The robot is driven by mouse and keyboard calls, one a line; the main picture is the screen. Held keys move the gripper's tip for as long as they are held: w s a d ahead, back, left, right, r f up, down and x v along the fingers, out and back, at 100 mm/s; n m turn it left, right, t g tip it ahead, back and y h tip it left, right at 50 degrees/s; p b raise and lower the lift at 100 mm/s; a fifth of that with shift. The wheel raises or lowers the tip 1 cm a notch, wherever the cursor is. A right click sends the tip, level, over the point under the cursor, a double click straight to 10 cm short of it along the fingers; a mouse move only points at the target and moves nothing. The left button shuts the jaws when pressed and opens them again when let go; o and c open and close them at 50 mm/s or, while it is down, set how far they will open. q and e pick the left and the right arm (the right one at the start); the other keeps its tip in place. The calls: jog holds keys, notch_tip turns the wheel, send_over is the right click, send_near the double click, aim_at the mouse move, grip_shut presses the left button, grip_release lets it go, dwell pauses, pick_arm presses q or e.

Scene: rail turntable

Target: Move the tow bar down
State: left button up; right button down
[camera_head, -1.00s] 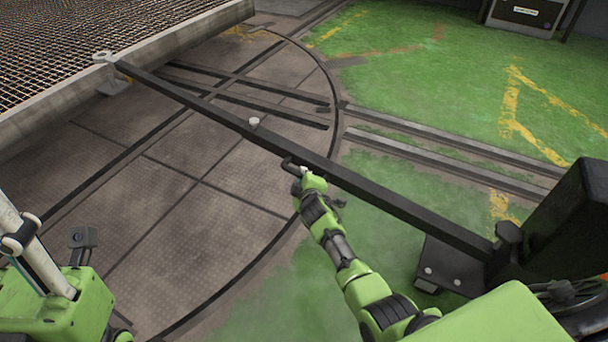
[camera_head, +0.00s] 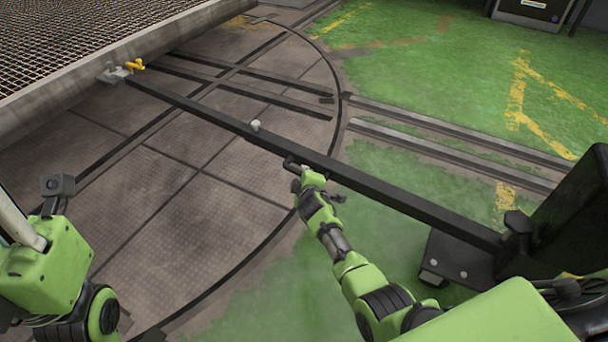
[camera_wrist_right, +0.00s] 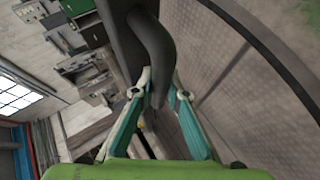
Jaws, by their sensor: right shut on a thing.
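The tow bar (camera_head: 390,192) is a long black bar. It runs from the dark post at the right to the wagon edge at the upper left. Its far end is low, beside a grey bracket (camera_head: 113,75) and a yellow pin (camera_head: 135,65). My right gripper (camera_head: 297,170) is shut on the bar's curved handle (camera_head: 290,161), near the bar's middle. In the right wrist view the dark handle (camera_wrist_right: 157,50) runs between the two teal fingers of the right gripper (camera_wrist_right: 162,85). My left arm shows at the left, but its gripper fingers are not in view.
A grated wagon deck (camera_head: 70,40) fills the upper left. The round turntable plate (camera_head: 200,190) with rails (camera_head: 450,150) lies below the bar. The black post (camera_head: 570,220) stands at the right. Green floor (camera_head: 420,80) is free beyond the bar.

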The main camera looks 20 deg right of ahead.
jog(key=c, duration=2.2)
grip_release()
jog(key=shift+s+a+f, duration=0.1)
jog(key=shift+c, duration=0.2)
jog(key=v, duration=1.2)
